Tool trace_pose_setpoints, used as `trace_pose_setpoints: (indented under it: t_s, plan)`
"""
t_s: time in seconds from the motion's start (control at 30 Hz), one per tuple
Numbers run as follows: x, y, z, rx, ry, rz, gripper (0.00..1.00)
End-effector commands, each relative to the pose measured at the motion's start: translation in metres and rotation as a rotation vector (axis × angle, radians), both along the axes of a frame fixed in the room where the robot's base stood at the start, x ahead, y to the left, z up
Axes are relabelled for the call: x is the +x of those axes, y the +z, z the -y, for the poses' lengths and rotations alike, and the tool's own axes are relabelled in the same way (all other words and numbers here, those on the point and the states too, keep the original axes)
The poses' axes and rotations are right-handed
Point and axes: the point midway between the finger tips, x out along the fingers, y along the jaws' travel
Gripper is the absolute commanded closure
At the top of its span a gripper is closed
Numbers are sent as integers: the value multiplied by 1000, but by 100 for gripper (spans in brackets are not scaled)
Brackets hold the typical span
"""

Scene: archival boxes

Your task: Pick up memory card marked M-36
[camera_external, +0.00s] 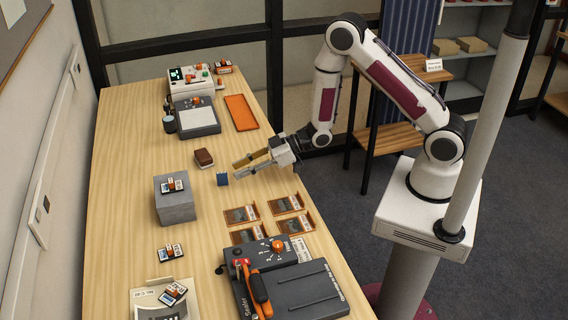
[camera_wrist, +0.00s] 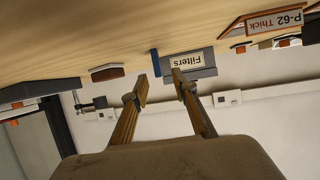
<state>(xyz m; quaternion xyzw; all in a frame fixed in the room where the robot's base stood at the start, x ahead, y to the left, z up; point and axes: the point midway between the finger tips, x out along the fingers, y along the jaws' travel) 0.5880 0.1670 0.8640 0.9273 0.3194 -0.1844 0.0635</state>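No marking M-36 is legible in either view. Small card-like pieces in orange, white, blue and black lie on the grey box (camera_external: 176,208), where one group (camera_external: 174,186) sits on top. Another group (camera_external: 170,252) lies on the table nearer the front, and one more (camera_external: 173,292) sits on a pale stand at the front. I cannot tell which is a memory card marked M-36. My gripper (camera_external: 237,171) is open and empty over the middle of the table, close to a small blue block (camera_external: 222,179). Its two fingers are spread apart in the wrist view (camera_wrist: 160,86).
A brown block (camera_external: 204,157) lies beyond the blue one. Several orange-edged trays (camera_external: 287,204) and a dark device with an orange handle (camera_external: 300,294) stand at front right. An orange tray (camera_external: 241,112) and grey device (camera_external: 198,118) stand behind. The wrist view shows a "Filters" label (camera_wrist: 187,62).

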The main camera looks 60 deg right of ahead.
Motion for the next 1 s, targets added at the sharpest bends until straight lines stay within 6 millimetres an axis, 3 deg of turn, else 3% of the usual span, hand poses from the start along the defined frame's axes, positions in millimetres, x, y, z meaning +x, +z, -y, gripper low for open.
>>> trace_pose_setpoints:
  t_s: [0.3,0.77,1.0]
  plan:
    - [16,-8,-12,0,1,0,72]
    - [19,-9,-14,0,0,0,72]
    - [31,-12,-21,0,0,1,72]
